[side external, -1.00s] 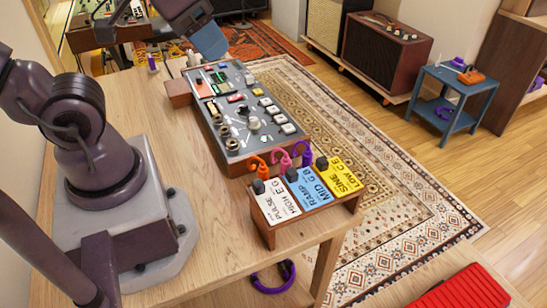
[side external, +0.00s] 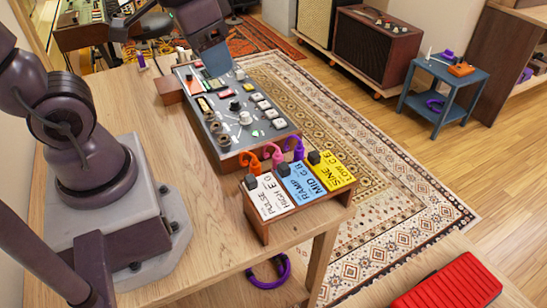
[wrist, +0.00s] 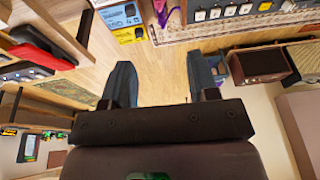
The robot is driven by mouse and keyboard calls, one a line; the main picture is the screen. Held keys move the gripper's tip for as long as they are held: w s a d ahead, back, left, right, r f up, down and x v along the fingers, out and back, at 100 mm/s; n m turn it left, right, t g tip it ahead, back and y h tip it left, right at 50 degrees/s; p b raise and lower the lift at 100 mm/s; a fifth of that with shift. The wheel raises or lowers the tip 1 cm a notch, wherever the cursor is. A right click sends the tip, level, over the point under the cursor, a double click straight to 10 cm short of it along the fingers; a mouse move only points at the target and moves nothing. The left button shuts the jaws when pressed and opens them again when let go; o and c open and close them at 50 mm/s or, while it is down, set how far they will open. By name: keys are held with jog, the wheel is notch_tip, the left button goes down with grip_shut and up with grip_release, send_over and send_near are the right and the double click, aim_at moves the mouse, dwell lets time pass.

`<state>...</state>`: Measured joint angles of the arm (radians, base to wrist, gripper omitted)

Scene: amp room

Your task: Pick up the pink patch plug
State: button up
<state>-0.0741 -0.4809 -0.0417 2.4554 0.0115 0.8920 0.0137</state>
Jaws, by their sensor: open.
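The pink patch plug (side external: 272,155) is a small pink loop of cable at the near edge of the grey control panel (side external: 217,128), behind the pedals. An orange plug (side external: 251,161) is on its left and a purple plug (side external: 294,148) on its right. My gripper (side external: 217,66) is above the far end of the panel, well away from the pink plug and holding nothing visible. In the wrist view its two blue-grey fingers (wrist: 162,82) stand wide apart with floor between them. A purple loop (wrist: 161,12) shows at the top there; I cannot make out the pink plug.
White, blue and yellow pedals (side external: 300,186) sit on a wooden stand directly in front of the plugs. A wooden block (side external: 168,91) lies beside the panel's far left end. Bare wooden tabletop (side external: 165,140) lies left of the panel. A blue side table (side external: 440,90) stands far right.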

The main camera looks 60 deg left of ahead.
jog(key=w+f+m+g, duration=0.4)
jog(key=w+f+m, duration=0.4)
jog(key=f, duration=0.4)
jog(key=m, duration=1)
send_near(278, 152)
jog(key=shift+t, duration=0.4)
notch_tip(278, 152, down, 7)
jog(key=shift+s+a+f, duration=0.1)
jog(key=shift+s+a, duration=0.05)
jog(key=shift+s+f, duration=0.2)
jog(key=shift+f, duration=2.5)
jog(key=shift+c, duration=0.4)
jog(key=c, duration=0.9)
